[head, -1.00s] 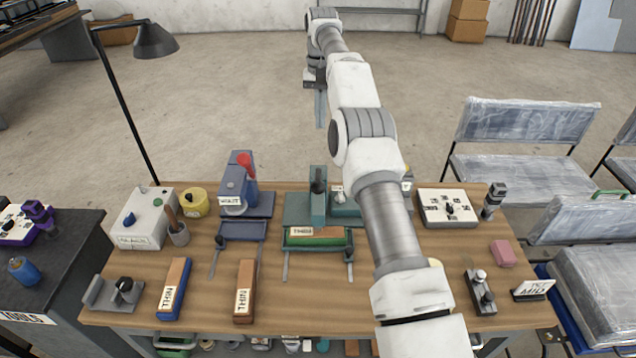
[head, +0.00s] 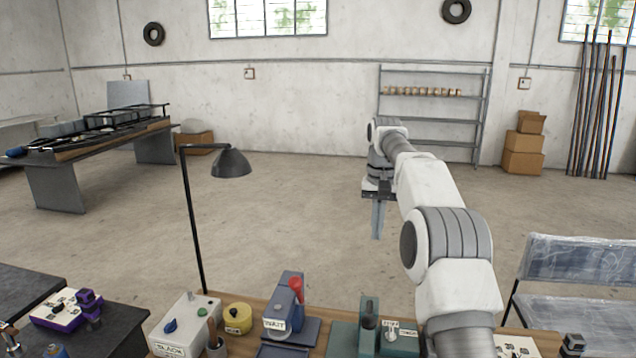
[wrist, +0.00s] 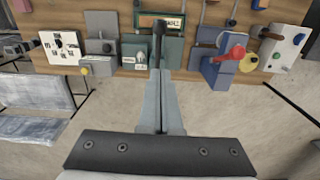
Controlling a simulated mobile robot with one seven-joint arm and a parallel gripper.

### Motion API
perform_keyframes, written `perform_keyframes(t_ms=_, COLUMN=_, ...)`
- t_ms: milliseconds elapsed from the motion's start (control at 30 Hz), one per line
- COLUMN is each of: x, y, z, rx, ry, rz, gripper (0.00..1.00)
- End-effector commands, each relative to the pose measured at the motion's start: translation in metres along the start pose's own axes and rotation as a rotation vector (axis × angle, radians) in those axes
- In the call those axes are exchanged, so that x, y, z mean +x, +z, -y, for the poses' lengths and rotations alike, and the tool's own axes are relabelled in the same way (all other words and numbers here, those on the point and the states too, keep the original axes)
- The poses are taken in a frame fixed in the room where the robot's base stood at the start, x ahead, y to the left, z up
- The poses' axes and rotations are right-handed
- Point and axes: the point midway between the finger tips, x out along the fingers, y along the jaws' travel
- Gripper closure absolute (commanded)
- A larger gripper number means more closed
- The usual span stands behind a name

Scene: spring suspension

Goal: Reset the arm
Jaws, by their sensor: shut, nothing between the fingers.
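My arm stretches forward over the workbench (head: 240,296), beyond its far edge. My gripper (head: 376,236) hangs pointing down above the open floor behind the bench. In the wrist view my gripper (wrist: 160,72) has its two fingers together with nothing between them. Past the fingertips the wrist view shows the wooden bench top (wrist: 112,22) with its fixtures.
A black desk lamp (head: 231,163) rises at the bench's far left. A blue fixture with a red knob (head: 296,289) and a teal fixture (head: 367,322) stand on the bench. Wrapped seats (head: 580,275) stand at right. The floor (head: 290,200) beyond is clear.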

Motion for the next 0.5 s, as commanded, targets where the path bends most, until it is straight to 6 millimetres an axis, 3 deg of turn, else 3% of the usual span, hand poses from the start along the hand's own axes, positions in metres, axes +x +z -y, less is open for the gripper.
perform_keyframes(t_ms=200, x=-0.038, y=0.031, z=-0.002, rx=-0.038, ry=-0.002, rz=-0.061, gripper=1.0)
perform_keyframes(t_ms=500, x=-0.073, y=0.086, z=-0.011, rx=-0.084, ry=-0.004, rz=-0.14, gripper=1.0)
